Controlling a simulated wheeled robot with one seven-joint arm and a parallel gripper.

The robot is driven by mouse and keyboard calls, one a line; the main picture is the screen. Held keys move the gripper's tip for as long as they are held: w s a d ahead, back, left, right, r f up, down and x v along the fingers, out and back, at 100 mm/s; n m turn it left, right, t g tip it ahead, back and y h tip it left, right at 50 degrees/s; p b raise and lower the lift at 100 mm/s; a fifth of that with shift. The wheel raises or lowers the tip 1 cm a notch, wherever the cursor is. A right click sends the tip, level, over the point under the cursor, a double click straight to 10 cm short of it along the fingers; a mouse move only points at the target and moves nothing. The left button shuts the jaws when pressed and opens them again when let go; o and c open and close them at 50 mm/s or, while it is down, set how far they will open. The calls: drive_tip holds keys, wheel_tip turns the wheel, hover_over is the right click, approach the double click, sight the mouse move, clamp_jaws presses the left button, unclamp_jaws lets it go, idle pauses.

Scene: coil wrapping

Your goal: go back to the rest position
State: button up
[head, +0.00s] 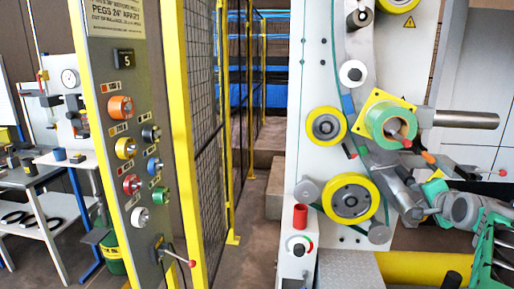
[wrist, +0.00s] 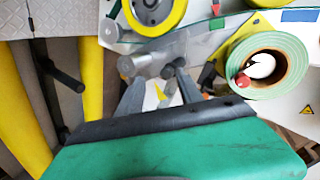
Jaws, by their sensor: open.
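My gripper (wrist: 154,80) is open in the wrist view, its two dark fingers apart, with nothing visible held between them. In the head view my gripper (head: 415,198) comes in from the right, in front of the white wrapping machine (head: 308,165) and below a green roll (head: 378,118). The roll has a brown core and sits on a yellow square plate. In the wrist view the green roll (wrist: 236,72) is to the right of the fingers, with a red knob at its core. A grey metal cylinder lies just beyond the fingertips; contact cannot be told.
Yellow-rimmed wheels (head: 350,198) and a grey horizontal bar (head: 466,119) are on the machine. A red cylinder (head: 300,217) stands on a control box. A button panel (head: 130,150) and yellow-framed mesh fence (head: 205,130) stand left. Floor shows between fence and machine.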

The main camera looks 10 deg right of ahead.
drive_tip(key=s+a+f+n+g+y, duration=0.1)
drive_tip(key=s+f+n+g, duration=0.2)
drive_tip(key=f, duration=0.4)
drive_tip(key=s+f+n+g, duration=0.1)
drive_tip(key=s+f+g, duration=0.1)
drive_tip(key=s+f, duration=0.4)
drive_tip(key=s+a+f+n+g+y, duration=0.2)
drive_tip(key=s+a+f+n+g, duration=0.15)
drive_tip(key=s+a+f, duration=0.4)
drive_tip(key=s+a+f+n+g, duration=0.15)
drive_tip(key=s+a, duration=0.25)
drive_tip(key=a, duration=0.4)
drive_tip(key=s+a+f+n+g, duration=0.15)
drive_tip(key=s+a, duration=0.25)
drive_tip(key=a, duration=0.4)
drive_tip(key=w+a+r+n+t, duration=0.1)
drive_tip(key=a+r+n, duration=0.1)
drive_tip(key=a, duration=0.4)
drive_tip(key=w+a+r+n+t+y, duration=0.1)
drive_tip(key=w+a+n, duration=0.1)
drive_tip(key=a, duration=0.4)
drive_tip(key=shift+a+r+n, duration=0.35)
drive_tip(key=shift+a+n, duration=0.05)
drive_tip(key=shift+n, duration=0.25)
drive_tip(key=shift+o, duration=0.4)
drive_tip(key=shift+w, duration=0.1)
